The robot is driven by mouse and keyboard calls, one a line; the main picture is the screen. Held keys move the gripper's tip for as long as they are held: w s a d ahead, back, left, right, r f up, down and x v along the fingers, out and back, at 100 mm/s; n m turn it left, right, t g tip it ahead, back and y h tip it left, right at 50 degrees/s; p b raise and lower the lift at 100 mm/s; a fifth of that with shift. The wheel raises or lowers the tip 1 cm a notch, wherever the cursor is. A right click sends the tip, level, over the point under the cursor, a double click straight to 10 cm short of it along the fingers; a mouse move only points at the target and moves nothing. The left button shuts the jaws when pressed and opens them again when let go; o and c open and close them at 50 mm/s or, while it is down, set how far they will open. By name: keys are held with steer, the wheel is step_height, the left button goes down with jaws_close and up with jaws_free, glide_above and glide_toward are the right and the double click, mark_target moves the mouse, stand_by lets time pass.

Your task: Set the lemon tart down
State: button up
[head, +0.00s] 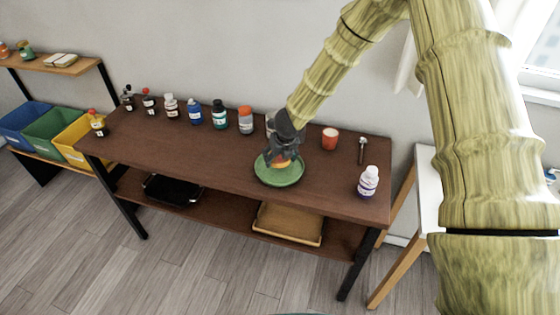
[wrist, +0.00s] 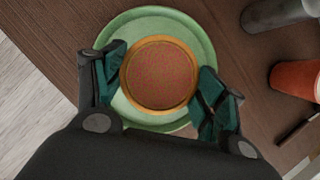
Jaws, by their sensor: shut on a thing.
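The lemon tart (wrist: 160,76) is round, with an orange-brown crust rim and a speckled reddish top. My gripper (head: 283,152) is shut on it, with one dark green finger pad on each side in the wrist view. A green round plate (head: 272,179) lies on the brown table directly under the tart, and its rim shows around the tart in the wrist view (wrist: 122,32). In the head view only a small orange part of the tart shows below my fingers. I cannot tell whether the tart touches the plate.
Several bottles (head: 220,114) line the back of the brown table (head: 220,155). An orange-red cup (head: 330,139), a small metal tool (head: 362,150) and a white bottle with a purple label (head: 368,183) stand to the right.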

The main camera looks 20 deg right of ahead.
mark_target(280, 163)
steer(key=shift+f, duration=1.7)
steer(key=shift+f, duration=0.1)
steer(key=o, duration=1)
steer(key=shift+v, duration=6.2)
